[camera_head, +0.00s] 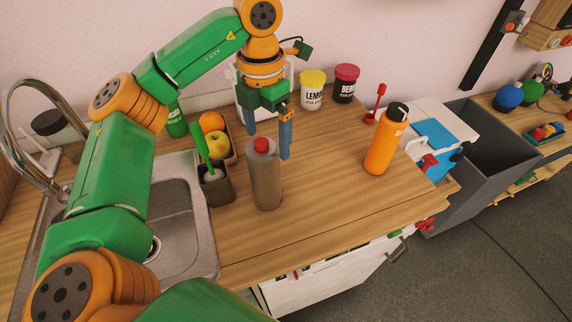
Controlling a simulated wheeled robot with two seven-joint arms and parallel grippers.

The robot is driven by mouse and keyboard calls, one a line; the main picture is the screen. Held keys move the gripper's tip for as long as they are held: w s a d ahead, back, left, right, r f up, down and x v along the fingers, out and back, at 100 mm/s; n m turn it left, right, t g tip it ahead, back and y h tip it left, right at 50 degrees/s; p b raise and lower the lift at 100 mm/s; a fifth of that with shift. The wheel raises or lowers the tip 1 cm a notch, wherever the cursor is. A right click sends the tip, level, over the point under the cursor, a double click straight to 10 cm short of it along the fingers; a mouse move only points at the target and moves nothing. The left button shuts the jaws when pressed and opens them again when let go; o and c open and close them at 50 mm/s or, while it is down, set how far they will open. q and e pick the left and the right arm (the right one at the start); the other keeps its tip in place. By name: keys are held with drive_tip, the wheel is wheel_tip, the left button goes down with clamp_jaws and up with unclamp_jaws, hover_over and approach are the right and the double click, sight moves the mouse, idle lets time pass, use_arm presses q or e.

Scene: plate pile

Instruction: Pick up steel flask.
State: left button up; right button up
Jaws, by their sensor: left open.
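The steel flask (265,180) is a grey cylinder with a red cap. It stands upright on the wooden counter, just right of the sink. My left gripper (269,145) is open, with its blue fingers pointing down. One finger shows to the left behind the flask's top and the other to the right of it. The gripper looks to be behind or above the flask's cap. I cannot tell whether the fingers touch it. My right gripper is not in view.
A dark caddy with a green brush (215,188) stands close left of the flask. A fruit tray (232,157) is behind it. An orange bottle (385,142) stands to the right, with clear counter between. Yellow-lidded (312,92) and pink-lidded (345,85) jars stand at the back. The sink (185,235) is left.

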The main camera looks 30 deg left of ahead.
sight(265, 177)
use_arm(q)
drive_tip(key=shift+f, duration=0.25)
drive_tip(key=f, duration=0.1)
drive_tip(key=s+f+p, duration=0.1)
drive_tip(key=f, duration=0.1)
drive_tip(key=shift+s+a+f+p, duration=0.2)
drive_tip(key=shift+s+a+p, duration=0.05)
drive_tip(key=shift+s+p, duration=0.05)
wheel_tip(265, 177, down, 3)
drive_tip(key=shift+w+r, duration=0.1)
drive_tip(key=shift+r, duration=0.05)
drive_tip(key=shift+w, duration=0.1)
clamp_jaws()
